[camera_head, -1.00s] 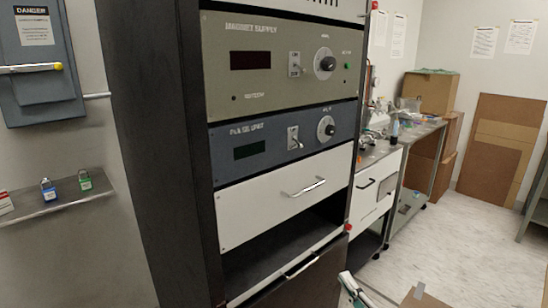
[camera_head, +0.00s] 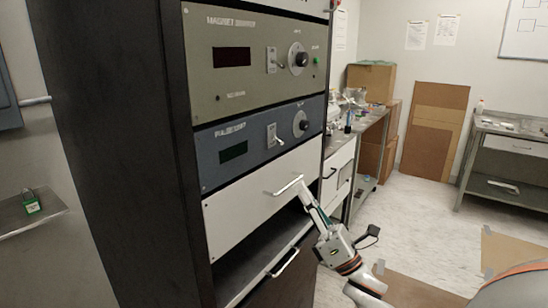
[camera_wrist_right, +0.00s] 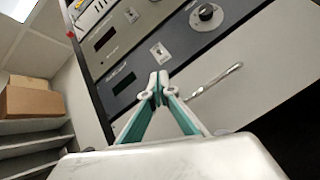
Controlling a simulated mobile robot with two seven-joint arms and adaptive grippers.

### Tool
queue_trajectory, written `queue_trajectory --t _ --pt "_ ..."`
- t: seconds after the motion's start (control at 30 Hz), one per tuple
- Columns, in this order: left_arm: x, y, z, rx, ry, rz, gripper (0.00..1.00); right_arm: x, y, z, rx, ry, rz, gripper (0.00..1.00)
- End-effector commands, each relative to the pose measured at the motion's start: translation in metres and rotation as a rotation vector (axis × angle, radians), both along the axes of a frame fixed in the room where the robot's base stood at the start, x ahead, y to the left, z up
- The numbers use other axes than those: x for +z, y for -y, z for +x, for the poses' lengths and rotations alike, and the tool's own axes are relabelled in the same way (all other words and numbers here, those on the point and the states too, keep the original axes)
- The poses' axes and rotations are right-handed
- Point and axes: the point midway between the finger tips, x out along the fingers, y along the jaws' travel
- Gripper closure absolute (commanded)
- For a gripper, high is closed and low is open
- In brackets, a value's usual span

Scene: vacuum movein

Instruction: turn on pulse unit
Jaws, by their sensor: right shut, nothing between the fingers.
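The pulse unit (camera_head: 258,150) is the blue-grey panel in the rack, with a dark display (camera_head: 233,152), a toggle switch (camera_head: 273,136) and a round knob (camera_head: 300,125). The switch lever appears to point downward. In the right wrist view, the pulse unit (camera_wrist_right: 185,42) lies beyond the fingertips, with its switch (camera_wrist_right: 160,52) just above them. My right gripper (camera_head: 300,183) is shut and empty, in front of the white drawer by its handle and below the switch. Its closed fingers also show in the right wrist view (camera_wrist_right: 157,84). My left gripper is out of view.
The magnet supply (camera_head: 255,62), with a similar switch and knob, sits directly above. The white drawer (camera_head: 240,215) with a protruding handle sits below. A bench (camera_head: 365,125) stands to the right of the rack. Floor (camera_head: 425,220) is open at right.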

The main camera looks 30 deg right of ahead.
Motion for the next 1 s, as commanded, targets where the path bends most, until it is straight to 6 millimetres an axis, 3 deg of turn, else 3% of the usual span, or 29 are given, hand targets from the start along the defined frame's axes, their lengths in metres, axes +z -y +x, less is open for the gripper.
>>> queue_trajectory --t 0.37,0.7,1.0 --pt "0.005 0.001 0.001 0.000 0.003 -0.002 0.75 0.009 -0.002 0.007 0.002 0.000 0.003 1.00" --pt "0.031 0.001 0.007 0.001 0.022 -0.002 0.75 0.049 -0.012 0.048 0.003 0.001 0.003 1.00" --pt "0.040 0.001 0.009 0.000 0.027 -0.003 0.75 0.067 -0.017 0.069 0.003 -0.002 0.003 1.00"
